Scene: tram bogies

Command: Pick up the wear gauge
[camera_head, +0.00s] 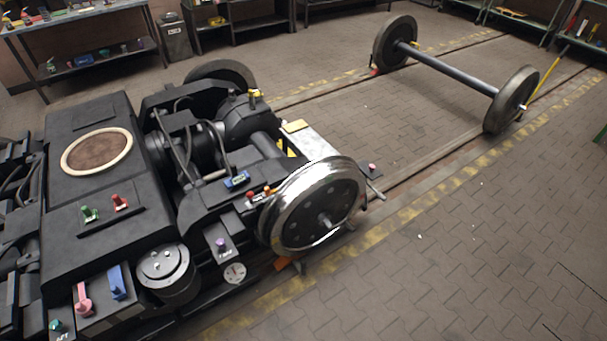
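I cannot tell for sure which thing is the wear gauge. A blue block with a small light face (237,180) lies on the frame just left of that wheel. A flat yellow piece (295,126) lies on a pale plate behind the wheel. Neither of my grippers shows in the head view.
Green (90,214) and red (120,203) handled pieces, plus pink (83,300) and blue (116,282) ones, are on the bogie. A loose wheelset (455,72) stands on the rails behind. Shelves (100,60) line the back. The paved floor at right is clear.

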